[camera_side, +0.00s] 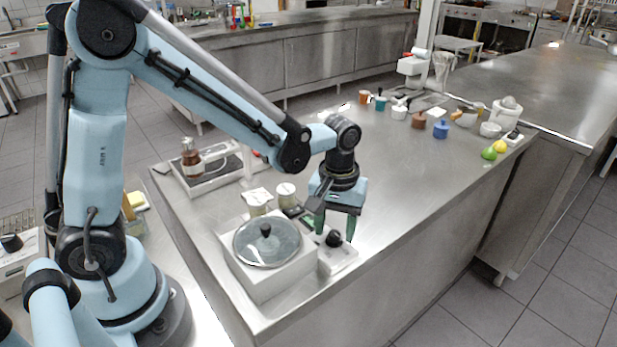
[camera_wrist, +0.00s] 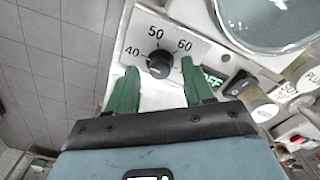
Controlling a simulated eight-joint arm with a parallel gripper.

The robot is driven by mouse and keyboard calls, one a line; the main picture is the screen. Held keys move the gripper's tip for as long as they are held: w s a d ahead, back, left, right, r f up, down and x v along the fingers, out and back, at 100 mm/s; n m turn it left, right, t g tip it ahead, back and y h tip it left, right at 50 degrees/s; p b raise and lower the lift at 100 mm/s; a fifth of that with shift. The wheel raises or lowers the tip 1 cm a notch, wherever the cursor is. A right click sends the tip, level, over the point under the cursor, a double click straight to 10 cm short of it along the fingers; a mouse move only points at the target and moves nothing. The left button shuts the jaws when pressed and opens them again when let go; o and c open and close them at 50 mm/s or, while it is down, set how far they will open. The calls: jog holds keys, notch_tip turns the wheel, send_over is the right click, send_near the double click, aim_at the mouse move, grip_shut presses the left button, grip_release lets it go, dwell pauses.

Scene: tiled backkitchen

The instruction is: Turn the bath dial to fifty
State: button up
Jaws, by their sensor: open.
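The bath (camera_side: 257,281) is a white box with a round glass lid (camera_side: 268,244), at the table's near edge in the side view. Its dial (camera_side: 333,239) is a black knob on a pale panel at the right. In the wrist view the dial (camera_wrist: 160,65) sits below the printed marks 40, 50 and 60, with 50 in the middle. I cannot tell surely which mark it points to. My gripper (camera_side: 335,228) is open, green fingers pointing down over the panel. In the wrist view my gripper (camera_wrist: 159,68) has one finger either side of the dial, with gaps between.
A black switch (camera_wrist: 240,83) with a green OFF label is right of the dial in the wrist view. Pale lidded jars (camera_side: 286,194) stand behind the bath. Cups, a lime (camera_side: 489,153) and a lemon (camera_side: 500,146) are farther back. The middle of the steel table (camera_side: 410,180) is clear.

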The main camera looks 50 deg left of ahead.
jog(key=shift+f, duration=0.35)
grip_shut()
jog(key=shift+m, duration=0.4)
jog(key=m, duration=0.5)
jog(key=shift+m, duration=0.4)
jog(key=m, duration=0.5)
dwell(0.5)
